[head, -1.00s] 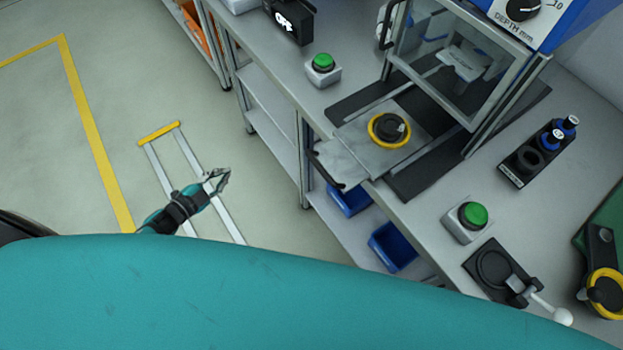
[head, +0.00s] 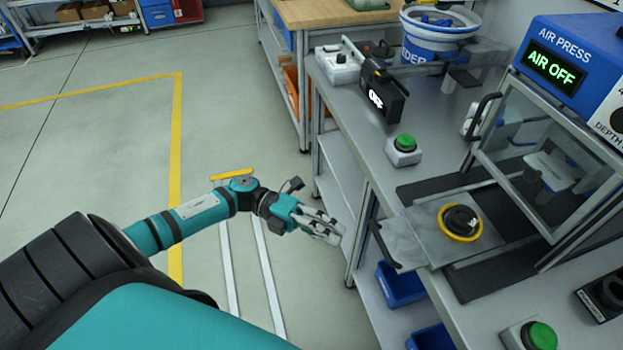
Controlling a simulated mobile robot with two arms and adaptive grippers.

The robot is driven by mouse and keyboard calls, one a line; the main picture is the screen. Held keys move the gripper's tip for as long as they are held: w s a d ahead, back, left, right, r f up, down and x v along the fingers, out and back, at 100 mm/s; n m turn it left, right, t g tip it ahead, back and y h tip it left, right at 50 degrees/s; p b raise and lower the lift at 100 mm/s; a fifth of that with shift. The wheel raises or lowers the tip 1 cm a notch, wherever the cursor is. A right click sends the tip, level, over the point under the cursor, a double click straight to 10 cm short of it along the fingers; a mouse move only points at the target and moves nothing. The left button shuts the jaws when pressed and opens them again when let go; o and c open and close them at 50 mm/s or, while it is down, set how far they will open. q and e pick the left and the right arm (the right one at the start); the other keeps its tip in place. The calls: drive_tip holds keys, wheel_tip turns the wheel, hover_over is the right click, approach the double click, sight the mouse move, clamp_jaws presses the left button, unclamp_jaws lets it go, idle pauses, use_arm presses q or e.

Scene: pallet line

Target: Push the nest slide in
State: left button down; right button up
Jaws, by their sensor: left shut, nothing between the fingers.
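The nest slide (head: 420,231) is a grey metal plate pulled out toward the bench's front edge, in front of the air press (head: 562,70). A yellow ring with a black part (head: 459,222) sits on it. The slide's dark handle (head: 381,245) overhangs the bench edge. The press's clear guard (head: 540,160) stands behind the slide. My left gripper (head: 333,232) is shut and empty, left of the handle and apart from it, over the floor side of the bench. My right gripper is not in view.
Green buttons stand on the bench at the left (head: 404,149) and right (head: 534,336) of the slide. The press display reads AIR OFF. A black device (head: 380,91) showing OFF is farther back. Blue bins (head: 400,285) sit on the lower shelf. The floor at left is clear.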

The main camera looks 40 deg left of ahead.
sight(381, 227)
use_arm(q)
drive_tip(key=w+d, duration=0.1)
drive_tip(key=d, duration=0.1)
drive_tip(key=w+d+p, duration=0.1)
drive_tip(key=w+d, duration=0.1)
drive_tip(key=shift+w+d, duration=0.25)
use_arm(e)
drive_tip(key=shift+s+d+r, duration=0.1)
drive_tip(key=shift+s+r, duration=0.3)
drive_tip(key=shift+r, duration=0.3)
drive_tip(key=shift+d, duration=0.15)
use_arm(q)
drive_tip(key=w+d+b, duration=0.1)
drive_tip(key=w, duration=0.1)
drive_tip(key=w+d+b, duration=0.1)
drive_tip(key=d, duration=0.1)
drive_tip(key=shift+w+f, duration=0.15)
drive_tip(key=shift+w, duration=0.25)
drive_tip(key=shift+w+d, duration=0.1)
drive_tip(key=shift+w, duration=0.05)
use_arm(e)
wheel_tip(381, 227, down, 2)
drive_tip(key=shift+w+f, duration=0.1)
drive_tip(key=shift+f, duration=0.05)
